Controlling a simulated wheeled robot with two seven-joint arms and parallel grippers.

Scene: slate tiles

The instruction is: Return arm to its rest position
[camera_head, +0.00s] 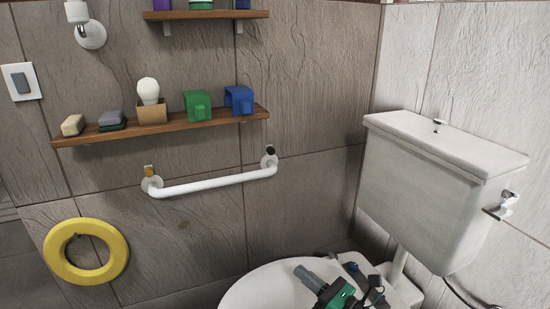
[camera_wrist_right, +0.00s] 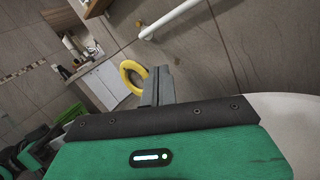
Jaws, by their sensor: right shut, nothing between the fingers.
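My right gripper (camera_head: 308,275) is at the bottom of the head view, in front of the white toilet bowl (camera_head: 262,289). Its grey fingers are together and hold nothing. Its green and black body and part of my arm run off the bottom edge. In the right wrist view the shut fingers (camera_wrist_right: 158,86) stick out past the green housing, with wall and floor behind them. My left gripper is in neither view.
A white cistern (camera_head: 430,195) with a flush lever (camera_head: 502,205) stands at right. A white grab bar (camera_head: 215,184) crosses the tiled wall. A wooden shelf (camera_head: 165,128) holds several small items. A yellow ring (camera_head: 112,262) is at lower left.

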